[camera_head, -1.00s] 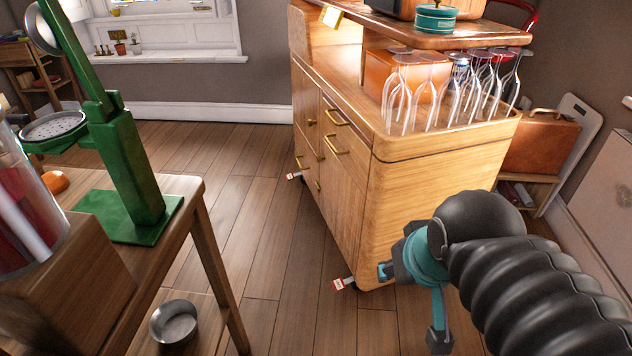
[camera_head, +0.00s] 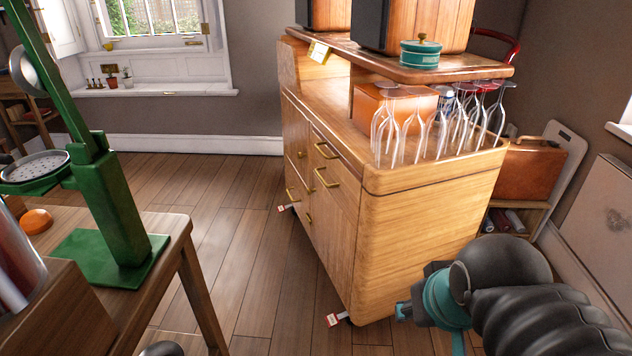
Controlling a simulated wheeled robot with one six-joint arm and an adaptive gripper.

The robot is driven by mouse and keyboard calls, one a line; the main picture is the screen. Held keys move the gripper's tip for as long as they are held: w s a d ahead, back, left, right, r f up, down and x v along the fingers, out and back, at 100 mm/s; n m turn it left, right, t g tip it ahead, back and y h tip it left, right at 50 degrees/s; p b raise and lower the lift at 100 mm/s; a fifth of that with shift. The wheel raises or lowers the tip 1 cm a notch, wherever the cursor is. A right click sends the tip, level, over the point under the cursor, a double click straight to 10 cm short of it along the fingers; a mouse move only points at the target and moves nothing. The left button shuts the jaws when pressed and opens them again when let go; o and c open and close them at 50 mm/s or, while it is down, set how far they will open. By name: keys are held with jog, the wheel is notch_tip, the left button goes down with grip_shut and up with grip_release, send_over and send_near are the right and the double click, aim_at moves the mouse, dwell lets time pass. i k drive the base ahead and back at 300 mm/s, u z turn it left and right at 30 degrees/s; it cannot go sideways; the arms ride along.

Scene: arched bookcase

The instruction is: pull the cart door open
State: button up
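The wooden cart (camera_head: 425,235) stands right of centre, its front facing left and seen at a steep angle. Its door and drawer panels (camera_head: 335,220) look shut. Several brass handles show on the front, including an upper one (camera_head: 326,150) and one just below it (camera_head: 327,178); another sits farther along, low down (camera_head: 308,219). My gripper (camera_head: 404,311), grey and teal, is at the lower right, in front of the cart's near side panel in the picture and apart from the handles. Its fingers are mostly hidden by my arm, so its opening is unclear.
A wooden table (camera_head: 170,240) with a green stand (camera_head: 120,215) is at the left. Clear wooden floor (camera_head: 230,220) lies between table and cart. A brown case (camera_head: 530,170) stands behind the cart at the right.

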aim_at(334, 237)
jog(key=u, duration=0.25)
jog(key=i, duration=0.85)
jog(key=u, duration=0.95)
jog(key=i, duration=0.4)
jog(key=u, duration=0.35)
